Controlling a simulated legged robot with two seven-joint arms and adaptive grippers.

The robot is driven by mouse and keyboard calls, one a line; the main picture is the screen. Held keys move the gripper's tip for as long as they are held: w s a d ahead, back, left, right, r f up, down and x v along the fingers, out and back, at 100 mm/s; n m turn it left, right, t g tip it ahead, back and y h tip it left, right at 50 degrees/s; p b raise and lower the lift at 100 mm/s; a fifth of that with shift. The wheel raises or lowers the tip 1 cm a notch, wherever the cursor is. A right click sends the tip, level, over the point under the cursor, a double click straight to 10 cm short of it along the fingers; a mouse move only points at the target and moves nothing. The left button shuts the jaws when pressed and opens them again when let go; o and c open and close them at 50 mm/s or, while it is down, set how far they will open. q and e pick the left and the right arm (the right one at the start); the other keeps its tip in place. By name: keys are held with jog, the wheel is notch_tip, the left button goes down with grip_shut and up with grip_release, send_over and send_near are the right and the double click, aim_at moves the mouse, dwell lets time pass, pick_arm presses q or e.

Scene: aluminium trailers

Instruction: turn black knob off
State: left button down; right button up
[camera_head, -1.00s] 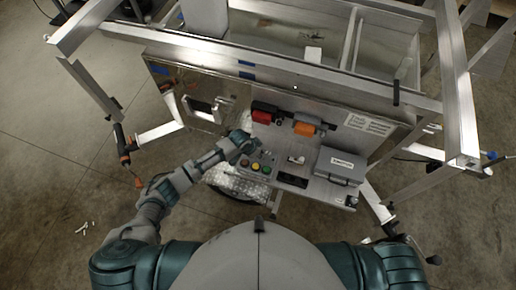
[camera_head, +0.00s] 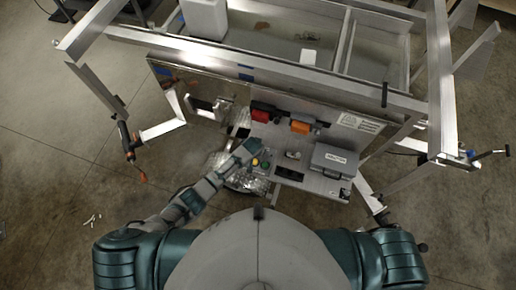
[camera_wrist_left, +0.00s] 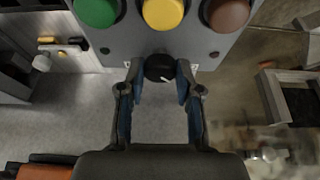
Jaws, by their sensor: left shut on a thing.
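The black knob (camera_wrist_left: 159,68) sits on the grey button panel (camera_wrist_left: 155,43) in the left wrist view. A small white mark shows on it toward the lower right. My left gripper (camera_wrist_left: 159,75) has one finger on each side of the knob and is shut on it. In the head view my left gripper (camera_head: 248,148) is at the left end of the panel and hides the knob. My right gripper is not in view.
Green (camera_wrist_left: 97,10), yellow (camera_wrist_left: 163,12) and brownish-red (camera_wrist_left: 227,13) buttons line the panel by the knob. A red box (camera_head: 262,115), an orange box (camera_head: 300,127) and a grey case (camera_head: 334,159) stand along the trailer's shelf. Trailer rails (camera_head: 300,80) rise behind.

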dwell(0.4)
pick_arm(q)
jog(key=c, duration=0.8)
grip_release()
jog(key=shift+w, duration=0.1)
jog(key=v, duration=1.1)
jog(key=shift+r, duration=0.35)
jog(key=shift+d, duration=0.1)
jog(key=shift+s, duration=0.25)
